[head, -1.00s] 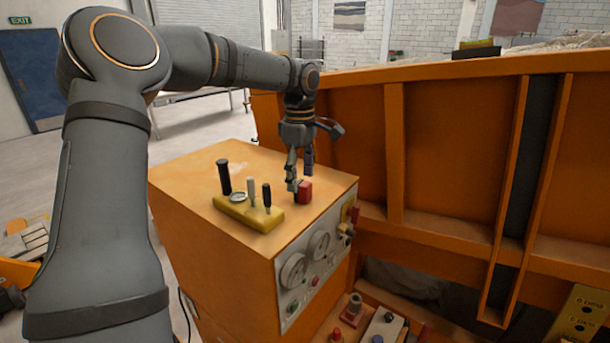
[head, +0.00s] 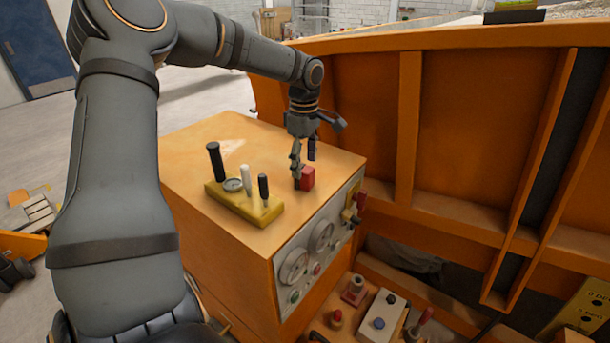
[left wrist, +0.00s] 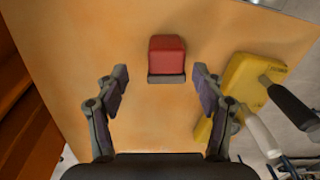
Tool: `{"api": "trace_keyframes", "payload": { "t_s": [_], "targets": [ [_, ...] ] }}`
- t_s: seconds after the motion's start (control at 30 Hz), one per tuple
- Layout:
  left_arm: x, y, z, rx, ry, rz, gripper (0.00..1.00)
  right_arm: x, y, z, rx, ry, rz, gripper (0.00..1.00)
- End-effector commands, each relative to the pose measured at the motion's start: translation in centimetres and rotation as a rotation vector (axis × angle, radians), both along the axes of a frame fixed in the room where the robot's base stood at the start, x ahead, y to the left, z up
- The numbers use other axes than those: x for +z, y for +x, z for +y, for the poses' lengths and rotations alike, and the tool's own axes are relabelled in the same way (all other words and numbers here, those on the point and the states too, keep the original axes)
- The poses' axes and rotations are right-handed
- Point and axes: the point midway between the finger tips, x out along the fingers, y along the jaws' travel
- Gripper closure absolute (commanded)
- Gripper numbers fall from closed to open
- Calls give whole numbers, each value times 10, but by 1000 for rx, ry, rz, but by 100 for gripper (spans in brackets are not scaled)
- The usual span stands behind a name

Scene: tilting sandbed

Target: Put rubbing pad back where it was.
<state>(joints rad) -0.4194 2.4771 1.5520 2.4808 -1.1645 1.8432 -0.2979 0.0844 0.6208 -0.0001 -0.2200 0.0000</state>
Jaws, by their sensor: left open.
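A red block with a dark grey face, which looks like the rubbing pad (head: 308,177), sits on the orange cabinet top (head: 228,140) near its right edge. My left gripper (head: 304,165) points down at it, with its fingers close by. In the left wrist view, the fingers of my left gripper (left wrist: 162,75) are spread apart. There the red pad (left wrist: 167,53) lies centred between the fingertips and slightly beyond them, with clear gaps on both sides. The gripper holds nothing. My right gripper is not in view.
A yellow holder (head: 230,204) with upright dark and white handled tools stands left of the pad. Gauges (head: 294,268) and knobs are on the cabinet front. The orange sandbed wall (head: 455,130) rises to the right. A dark block with a green-yellow top (head: 515,15) sits on its rim.

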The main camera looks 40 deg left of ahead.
Motion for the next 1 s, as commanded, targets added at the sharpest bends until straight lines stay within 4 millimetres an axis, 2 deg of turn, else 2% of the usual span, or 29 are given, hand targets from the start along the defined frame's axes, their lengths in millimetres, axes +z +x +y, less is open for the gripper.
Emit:
{"api": "trace_keyframes", "payload": {
  "t_s": [0.03, 0.13, 0.2, 0.3, 0.5, 0.57, 0.9, 1.0],
  "targets": [
    [-2, -2, -2, -2, -4, 7, 31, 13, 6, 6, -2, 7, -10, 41],
    [-19, -3, -5, -2, -3, 10, 31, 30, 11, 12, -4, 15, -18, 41],
    [-32, -2, -4, 0, -2, 6, 31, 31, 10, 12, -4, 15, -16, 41],
    [-42, -2, -4, 0, -1, 3, 31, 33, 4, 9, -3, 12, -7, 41],
    [-45, -1, -4, 0, 0, 1, 31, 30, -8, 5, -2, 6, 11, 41],
    [-45, -1, -4, 0, -1, 1, 38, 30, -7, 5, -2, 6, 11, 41],
    [-45, -1, -4, 0, 0, 1, 84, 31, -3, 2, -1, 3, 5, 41],
    [-44, -1, -4, 0, 0, 1, 94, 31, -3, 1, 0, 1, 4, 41]
  ]
}}
